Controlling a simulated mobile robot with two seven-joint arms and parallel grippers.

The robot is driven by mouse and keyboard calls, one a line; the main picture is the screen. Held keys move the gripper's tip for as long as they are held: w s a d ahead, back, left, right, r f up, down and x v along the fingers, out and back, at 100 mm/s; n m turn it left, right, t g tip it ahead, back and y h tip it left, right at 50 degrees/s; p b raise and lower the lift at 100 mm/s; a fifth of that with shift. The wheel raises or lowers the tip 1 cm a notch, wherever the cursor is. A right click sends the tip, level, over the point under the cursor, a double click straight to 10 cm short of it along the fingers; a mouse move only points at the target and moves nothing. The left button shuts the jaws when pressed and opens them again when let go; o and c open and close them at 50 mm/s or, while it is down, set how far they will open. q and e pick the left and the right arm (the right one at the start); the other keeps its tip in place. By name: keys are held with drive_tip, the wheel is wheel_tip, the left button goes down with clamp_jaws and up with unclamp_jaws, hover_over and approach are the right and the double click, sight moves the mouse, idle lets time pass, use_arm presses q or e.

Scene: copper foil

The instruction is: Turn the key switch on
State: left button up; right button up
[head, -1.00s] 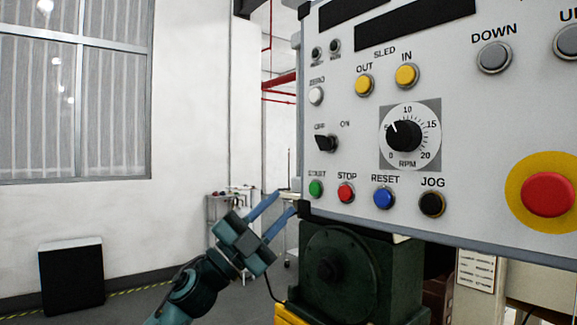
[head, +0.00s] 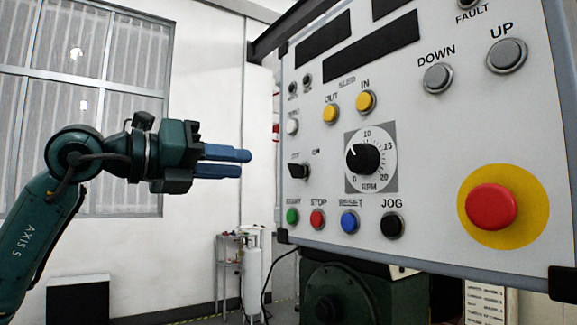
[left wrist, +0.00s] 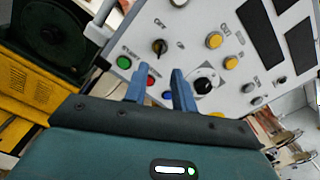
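The key switch (head: 298,170) is a black knob at the left edge of the grey control panel (head: 420,130), between OFF and ON labels. Its handle points towards the OFF side. It also shows in the left wrist view (left wrist: 159,47), beyond the fingertips. My left gripper (head: 245,163) is open and empty, with blue fingers parallel and a gap between them. It is left of the key switch at about its height in the head view, pointing at the panel and apart from it. In the left wrist view the fingers (left wrist: 157,76) point towards the panel. My right gripper is out of view.
Green start (head: 292,216), red stop (head: 318,218) and blue reset (head: 349,222) buttons sit below the switch. An RPM dial (head: 363,159) is to its right. A large red button (head: 491,206) is at lower right. Free air lies left of the panel.

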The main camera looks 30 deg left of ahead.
sight(289, 167)
use_arm(q)
drive_tip(key=p+x, duration=0.2)
drive_tip(key=x, duration=0.8)
drive_tip(key=shift+w+d, duration=0.1)
clamp_jaws()
